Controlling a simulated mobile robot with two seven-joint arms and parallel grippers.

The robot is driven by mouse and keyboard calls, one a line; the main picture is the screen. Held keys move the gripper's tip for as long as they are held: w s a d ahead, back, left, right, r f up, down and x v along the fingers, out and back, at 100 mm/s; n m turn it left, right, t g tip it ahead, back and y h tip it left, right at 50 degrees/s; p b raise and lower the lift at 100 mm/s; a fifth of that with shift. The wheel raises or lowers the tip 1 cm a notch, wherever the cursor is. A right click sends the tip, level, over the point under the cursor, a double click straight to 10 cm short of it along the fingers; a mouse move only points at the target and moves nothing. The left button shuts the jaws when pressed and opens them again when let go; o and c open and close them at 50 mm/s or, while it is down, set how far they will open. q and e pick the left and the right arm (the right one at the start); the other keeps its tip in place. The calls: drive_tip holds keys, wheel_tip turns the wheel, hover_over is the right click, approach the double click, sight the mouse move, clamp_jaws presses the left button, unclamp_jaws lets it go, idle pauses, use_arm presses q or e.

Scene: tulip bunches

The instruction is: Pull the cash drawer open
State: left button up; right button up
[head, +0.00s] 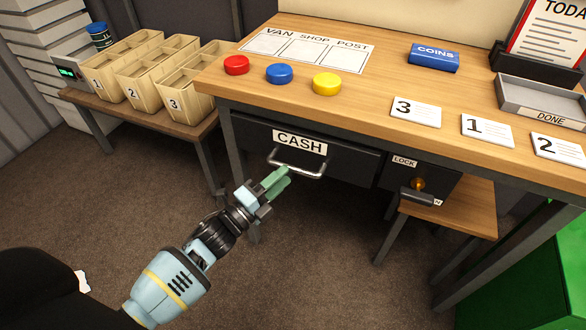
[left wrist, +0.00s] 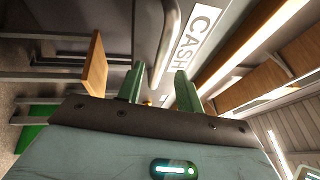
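The dark cash drawer (head: 350,162) sits under the wooden counter, with a white CASH label (head: 300,142) on its front. It looks shut. Its silver bar handle (head: 297,169) sticks out below the label. My left gripper (head: 277,179) is at the handle's left part, coming from the front. In the left wrist view the two green fingers of the left gripper (left wrist: 161,88) are apart, and the handle (left wrist: 166,45) runs between them. I cannot tell whether either finger touches it. The CASH label (left wrist: 194,38) shows close by. My right gripper is not in view.
A smaller drawer with a LOCK label (head: 404,161) and a brass key (head: 418,184) is right of the cash drawer. Red, blue and yellow discs, number cards and a DONE tray (head: 540,104) lie on the counter (head: 370,85). The floor in front is clear.

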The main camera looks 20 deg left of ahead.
sight(293, 166)
use_arm(q)
drive_tip(key=shift+x, duration=2.3)
clamp_jaws()
